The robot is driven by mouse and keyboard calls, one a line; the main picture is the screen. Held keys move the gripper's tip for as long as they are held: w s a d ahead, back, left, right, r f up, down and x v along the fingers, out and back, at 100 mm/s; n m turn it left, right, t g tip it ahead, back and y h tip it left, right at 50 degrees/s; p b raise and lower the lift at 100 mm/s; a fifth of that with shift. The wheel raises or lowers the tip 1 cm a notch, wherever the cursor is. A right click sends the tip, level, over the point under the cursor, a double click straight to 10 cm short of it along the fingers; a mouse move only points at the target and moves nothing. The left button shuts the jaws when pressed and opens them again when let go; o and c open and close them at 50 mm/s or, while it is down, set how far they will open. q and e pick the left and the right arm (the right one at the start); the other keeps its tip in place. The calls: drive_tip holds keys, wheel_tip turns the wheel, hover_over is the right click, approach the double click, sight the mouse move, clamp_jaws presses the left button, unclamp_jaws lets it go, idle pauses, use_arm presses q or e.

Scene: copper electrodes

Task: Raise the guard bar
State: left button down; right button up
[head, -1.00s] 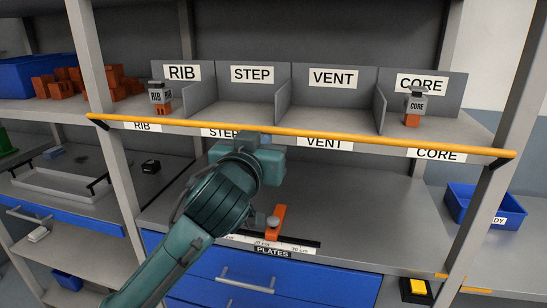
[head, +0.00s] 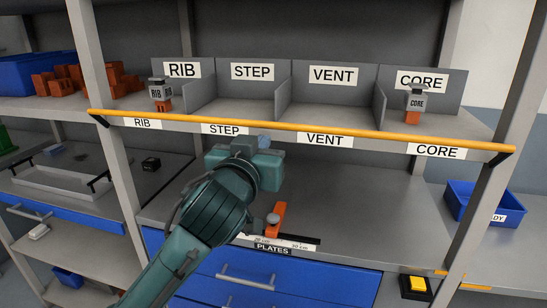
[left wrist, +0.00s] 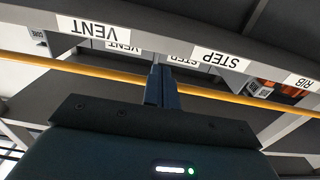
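The guard bar (head: 330,134) is a long yellow rod across the front edge of the labelled shelf, with a dark bracket at each end. It lies low, just above the front labels. It also crosses the left wrist view (left wrist: 80,68). My left gripper (head: 264,142) is just under the bar, between the STEP and VENT front labels. In the left wrist view its two fingers (left wrist: 162,84) are together and overlap the bar. I see no bar between them, and cannot tell whether they touch it. My right gripper is not in view.
The shelf behind the bar has RIB, STEP, VENT and CORE bays; stamped blocks stand in RIB (head: 160,94) and CORE (head: 415,102). Below, an orange piece (head: 277,218) lies by a scale strip. A blue bin (head: 485,205) is at right. The lower shelf's right side is clear.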

use_arm(q)
drive_tip(key=p+v, duration=0.1)
drive_tip(key=v, duration=0.4)
drive_tip(key=shift+s+a, duration=0.15)
drive_tip(key=shift+s, duration=0.15)
idle(0.4)
